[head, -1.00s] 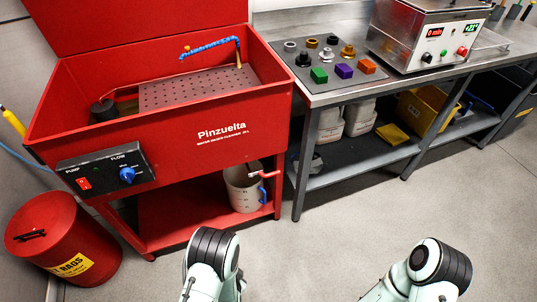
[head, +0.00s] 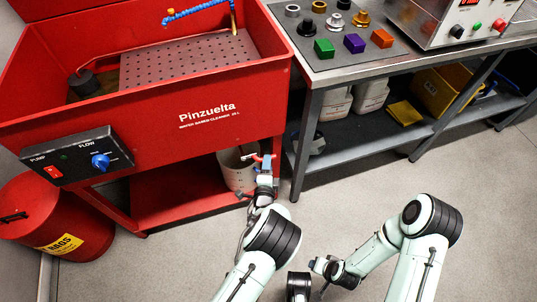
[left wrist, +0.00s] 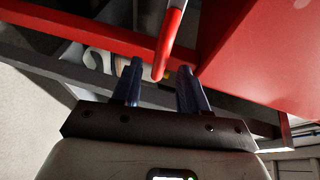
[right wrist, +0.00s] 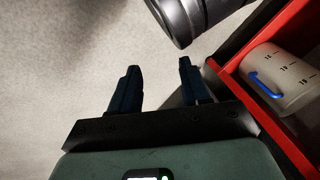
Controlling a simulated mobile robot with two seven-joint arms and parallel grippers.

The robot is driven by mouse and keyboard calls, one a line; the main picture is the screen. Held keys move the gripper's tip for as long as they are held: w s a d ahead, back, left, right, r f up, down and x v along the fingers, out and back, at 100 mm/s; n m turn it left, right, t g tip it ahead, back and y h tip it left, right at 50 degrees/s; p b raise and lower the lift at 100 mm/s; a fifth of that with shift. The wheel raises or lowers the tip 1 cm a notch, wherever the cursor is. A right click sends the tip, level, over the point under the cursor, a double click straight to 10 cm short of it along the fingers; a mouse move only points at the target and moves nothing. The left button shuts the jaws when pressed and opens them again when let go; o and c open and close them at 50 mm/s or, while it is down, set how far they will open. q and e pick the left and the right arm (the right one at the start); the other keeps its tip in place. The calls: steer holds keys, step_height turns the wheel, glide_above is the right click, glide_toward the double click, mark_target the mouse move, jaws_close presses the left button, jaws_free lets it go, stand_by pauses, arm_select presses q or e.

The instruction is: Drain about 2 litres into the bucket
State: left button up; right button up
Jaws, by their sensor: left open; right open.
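The pale bucket (head: 238,178) with graduation marks stands on the lower shelf of the red parts washer (head: 150,118), under its front right corner. The drain valve's red lever (left wrist: 171,38) shows in the left wrist view. My left gripper (left wrist: 161,68) is open, with the lever's end between or just before its fingers; contact cannot be told. In the head view my left gripper (head: 264,170) partly covers the valve and the bucket. My right gripper (right wrist: 158,68) is open and empty above the floor. The bucket (right wrist: 285,95) and its blue handle show right of it.
A red rag bin (head: 60,225) stands left of the washer. The washer's control box (head: 77,157) has a red switch and blue knob. A steel bench (head: 350,72) with fittings and coloured blocks stands right. The floor in front is clear.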

arm_select(q)
steer(key=w, duration=0.2)
steer(key=w+f+b, duration=0.1)
steer(key=w, duration=0.1)
steer(key=shift+w+d, duration=0.15)
steer(key=shift+w, duration=0.2)
steer(key=shift+w+b, duration=0.4)
steer(key=shift+w, duration=0.3)
arm_select(e)
steer(key=s+f+g, duration=0.1)
steer(key=s+f, duration=0.3)
steer(key=shift+s+d+g, duration=0.35)
steer(key=shift+g, duration=0.05)
arm_select(q)
steer(key=shift+d, duration=0.1)
jaws_close()
arm_select(e)
steer(key=shift+w+r, duration=0.1)
